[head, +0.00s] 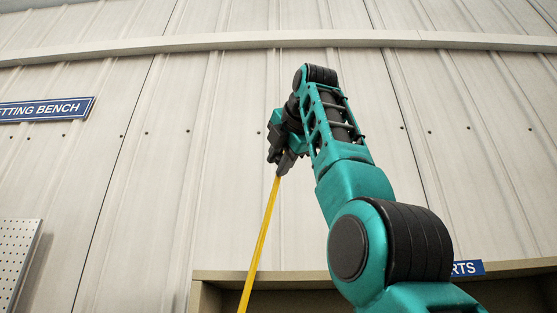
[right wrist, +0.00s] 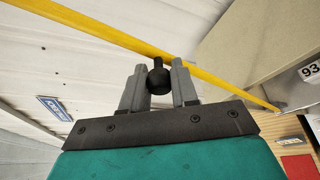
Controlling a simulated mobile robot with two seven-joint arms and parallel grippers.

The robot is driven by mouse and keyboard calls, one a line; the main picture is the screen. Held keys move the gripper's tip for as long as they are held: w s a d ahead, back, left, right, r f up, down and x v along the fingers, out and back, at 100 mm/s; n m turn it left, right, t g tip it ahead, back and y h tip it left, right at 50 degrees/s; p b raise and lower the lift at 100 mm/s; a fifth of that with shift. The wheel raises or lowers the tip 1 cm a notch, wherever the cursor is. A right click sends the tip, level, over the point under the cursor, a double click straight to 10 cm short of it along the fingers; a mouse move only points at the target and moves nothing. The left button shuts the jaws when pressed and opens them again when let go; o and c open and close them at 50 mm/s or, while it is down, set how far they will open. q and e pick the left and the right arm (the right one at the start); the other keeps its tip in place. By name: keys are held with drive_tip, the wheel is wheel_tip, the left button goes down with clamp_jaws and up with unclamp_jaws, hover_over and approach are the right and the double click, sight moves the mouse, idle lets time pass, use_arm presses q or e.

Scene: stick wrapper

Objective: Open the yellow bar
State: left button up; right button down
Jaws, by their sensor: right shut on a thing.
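The yellow bar (head: 261,240) rises steeply from the bottom edge in the head view, leaning slightly right, and its visible top is at my right gripper (head: 281,167). In the right wrist view the yellow bar (right wrist: 115,33) runs diagonally from upper left to lower right, just beyond the fingertips. The right gripper (right wrist: 158,69) is shut on a black knob (right wrist: 158,82), which sits between its two grey fingers next to the bar. The knob's join to the bar is not clear. The bar's lower end is cut off in the head view. My left gripper is not in view.
A beige shelf unit (head: 225,275) stands at the lower right behind my right arm, with a blue sign (head: 467,268) on it. A perforated panel (head: 18,255) is at the lower left. A blue bench sign (head: 45,109) hangs on the pale panelled wall.

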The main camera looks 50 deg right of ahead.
drive_tip(key=shift+w+a+f, duration=0.1)
drive_tip(key=shift+w+f, duration=0.1)
drive_tip(key=shift+f, duration=0.1)
drive_tip(key=c, duration=0.9)
unclamp_jaws()
drive_tip(key=shift+r, duration=0.1)
drive_tip(key=shift+o, duration=0.2)
drive_tip(key=shift+s+r, duration=0.1)
drive_tip(key=shift+s, duration=0.05)
drive_tip(key=v, duration=1.2)
drive_tip(key=shift+s+a+b, duration=0.25)
drive_tip(key=shift+b, duration=0.15)
